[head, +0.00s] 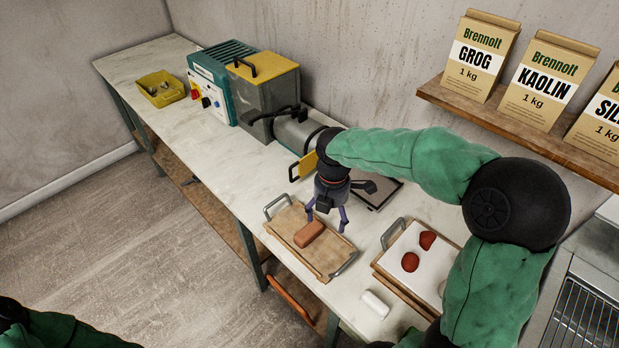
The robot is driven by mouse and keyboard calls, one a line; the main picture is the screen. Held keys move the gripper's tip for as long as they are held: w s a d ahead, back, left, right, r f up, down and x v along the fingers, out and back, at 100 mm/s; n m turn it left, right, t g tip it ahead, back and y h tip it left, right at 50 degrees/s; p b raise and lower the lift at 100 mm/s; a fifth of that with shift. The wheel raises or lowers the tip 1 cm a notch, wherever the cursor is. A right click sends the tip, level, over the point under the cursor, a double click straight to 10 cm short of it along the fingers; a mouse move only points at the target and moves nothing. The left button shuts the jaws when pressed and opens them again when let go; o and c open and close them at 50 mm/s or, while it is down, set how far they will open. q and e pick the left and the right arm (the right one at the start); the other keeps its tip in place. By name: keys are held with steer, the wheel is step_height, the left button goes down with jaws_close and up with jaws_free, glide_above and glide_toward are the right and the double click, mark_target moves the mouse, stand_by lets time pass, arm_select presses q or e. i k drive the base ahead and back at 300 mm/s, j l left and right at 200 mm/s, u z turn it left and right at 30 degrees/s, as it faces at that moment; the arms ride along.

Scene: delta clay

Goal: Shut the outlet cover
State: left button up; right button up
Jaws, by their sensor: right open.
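The clay machine has a grey hopper (264,98) with a yellow lid and a grey barrel (294,128) pointing toward the front right. The yellow outlet cover (307,164) stands at the barrel's outlet end, with a small dark handle on its left side. It appears swung out from the outlet, but my right arm hides part of it and the outlet mouth. My right gripper (326,216) is open and empty, pointing down above the wooden board, in front of and to the right of the cover. Only my left arm's sleeve shows at the bottom left; its gripper is out of view.
A brown clay block (309,233) lies on a board (325,262) with metal handles below my right gripper. A white-topped board (403,262) holds two red lumps. A yellow bin (160,95) stands far left.

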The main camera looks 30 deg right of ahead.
mark_target(308, 164)
steer(key=l+z, duration=0.15)
steer(key=z, duration=0.8)
steer(key=k+j, duration=0.35)
steer(key=j, duration=0.15)
steer(key=k+j, duration=0.35)
steer(key=j, duration=0.2)
